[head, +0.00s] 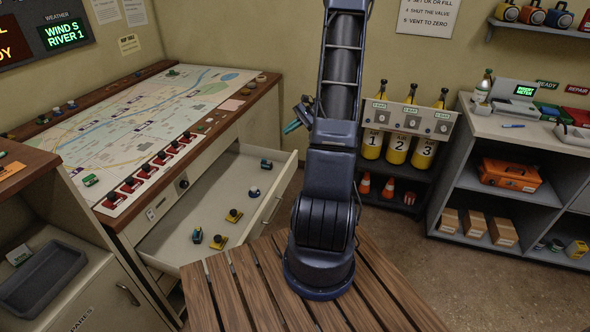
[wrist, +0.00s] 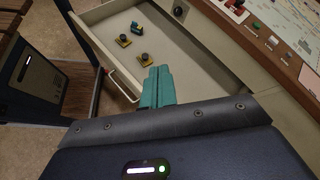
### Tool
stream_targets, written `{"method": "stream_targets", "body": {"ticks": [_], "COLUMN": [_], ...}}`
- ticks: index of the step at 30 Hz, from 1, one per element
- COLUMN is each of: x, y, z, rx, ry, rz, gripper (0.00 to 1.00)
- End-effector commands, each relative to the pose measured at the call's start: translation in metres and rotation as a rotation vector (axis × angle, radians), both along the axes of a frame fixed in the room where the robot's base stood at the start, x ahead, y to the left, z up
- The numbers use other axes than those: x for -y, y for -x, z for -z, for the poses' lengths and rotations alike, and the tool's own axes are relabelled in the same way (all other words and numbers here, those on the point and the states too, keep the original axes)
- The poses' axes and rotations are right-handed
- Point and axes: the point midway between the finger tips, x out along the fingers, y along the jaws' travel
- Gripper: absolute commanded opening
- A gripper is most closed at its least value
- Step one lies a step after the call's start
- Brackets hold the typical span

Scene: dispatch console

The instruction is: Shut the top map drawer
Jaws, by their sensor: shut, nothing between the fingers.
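The top map drawer (head: 205,207) is pulled out from under the map table in the head view. Its front faces right and carries a bar handle (head: 271,209). In the wrist view the open drawer (wrist: 190,75) shows its pale floor and its handle (wrist: 122,87). My gripper (head: 292,127) has teal fingers and is partly hidden behind my arm in the head view, near the drawer's far front corner. In the wrist view the fingertips (wrist: 158,72) are together and empty, overlapping the drawer's inside; I cannot tell their height above it.
Several small models, such as a yellow one (head: 233,215), lie in the drawer. The map table (head: 150,115) carries red switches along its front edge. Wooden slats (head: 260,285) lie below my arm. Gas cylinders (head: 397,148) and a grey shelf unit (head: 485,205) stand right, with clear floor before them.

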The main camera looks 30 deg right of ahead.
Motion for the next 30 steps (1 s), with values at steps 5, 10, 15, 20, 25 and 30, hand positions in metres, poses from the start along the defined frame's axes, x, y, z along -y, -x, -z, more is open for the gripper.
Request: {"method": "stream_targets", "body": {"ticks": [5, 10, 15, 20, 25, 30], "x": [0.031, 0.059, 0.086, 0.112, 0.137, 0.157], "y": [-0.012, -0.019, -0.022, -0.020, -0.013, -0.005], "z": [0.044, 0.085, 0.130, 0.173, 0.222, 0.264], "rx": [-0.046, -0.081, -0.112, -0.135, -0.155, -0.167], "ry": [-0.115, -0.222, -0.329, -0.430, -0.535, -0.625], "rz": [0.118, 0.230, 0.347, 0.461, 0.582, 0.689], "gripper": [0.00, 0.00, 0.00, 0.00, 0.00, 0.00]}}
